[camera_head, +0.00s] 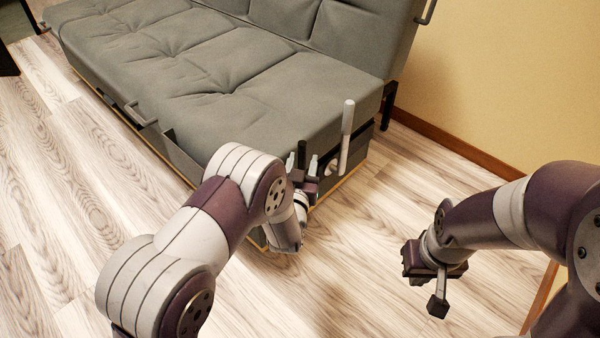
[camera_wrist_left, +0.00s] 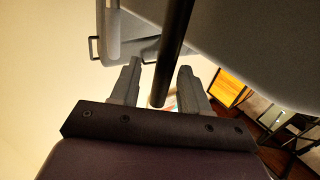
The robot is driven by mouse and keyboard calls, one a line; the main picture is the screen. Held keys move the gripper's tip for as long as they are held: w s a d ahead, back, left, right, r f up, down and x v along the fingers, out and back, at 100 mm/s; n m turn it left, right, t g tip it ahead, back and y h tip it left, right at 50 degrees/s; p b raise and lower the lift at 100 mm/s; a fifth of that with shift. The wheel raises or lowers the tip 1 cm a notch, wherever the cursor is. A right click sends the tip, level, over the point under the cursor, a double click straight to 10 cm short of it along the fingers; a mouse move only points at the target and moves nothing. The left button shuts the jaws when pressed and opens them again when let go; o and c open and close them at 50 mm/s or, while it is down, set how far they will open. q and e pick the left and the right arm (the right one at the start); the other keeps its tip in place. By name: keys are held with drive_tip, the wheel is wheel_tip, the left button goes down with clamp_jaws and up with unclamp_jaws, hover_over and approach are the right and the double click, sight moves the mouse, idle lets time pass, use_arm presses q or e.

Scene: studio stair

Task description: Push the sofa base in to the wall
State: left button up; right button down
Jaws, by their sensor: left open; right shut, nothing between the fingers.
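The grey sofa (camera_head: 240,80) has its base (camera_head: 185,160) under the cushion, along the lower front edge. The yellow wall (camera_head: 510,80) is to the right of and behind the sofa. My left gripper (camera_head: 302,164) is open at the base's near right corner. A dark upright rod (camera_wrist_left: 176,45) shows between its fingers in the left wrist view; whether they touch it is unclear. A light grey lever (camera_head: 347,135) stands at the sofa's right end, just right of this gripper. My right gripper (camera_head: 438,300) is shut and empty, over the floor to the right.
A dark bar handle (camera_head: 140,114) sits on the sofa's front edge. The wood floor (camera_head: 70,220) is clear in front and to the left. A brown baseboard (camera_head: 450,143) runs along the wall. The left wrist view also shows a lit wooden panel (camera_wrist_left: 227,90).

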use_arm(q)
drive_tip(key=s+p, duration=0.3)
drive_tip(key=s, duration=0.7)
drive_tip(key=shift+s+a+p, duration=0.2)
drive_tip(key=shift+a+p, duration=0.15)
drive_tip(key=shift+p, duration=0.05)
